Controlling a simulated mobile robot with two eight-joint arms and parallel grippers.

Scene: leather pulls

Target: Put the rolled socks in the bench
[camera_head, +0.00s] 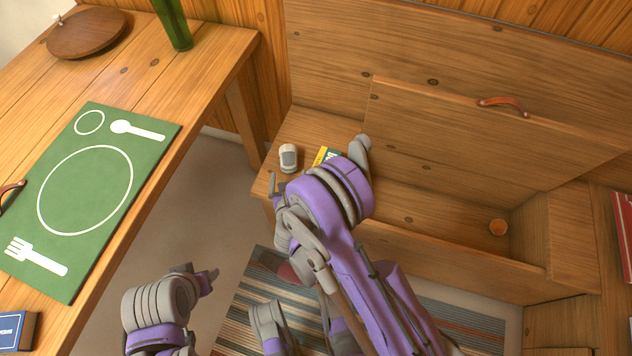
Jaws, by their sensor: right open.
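The wooden bench (400,225) stands with its lid (450,140) up, and its inside shows on the right.
A yellow and blue box or book (326,156) lies on the seat beside my right arm. A brown leather pull (503,105) is on the lid. The table at left holds a green placemat (110,160) and a round board (86,33). A striped rug (455,325) lies in front.

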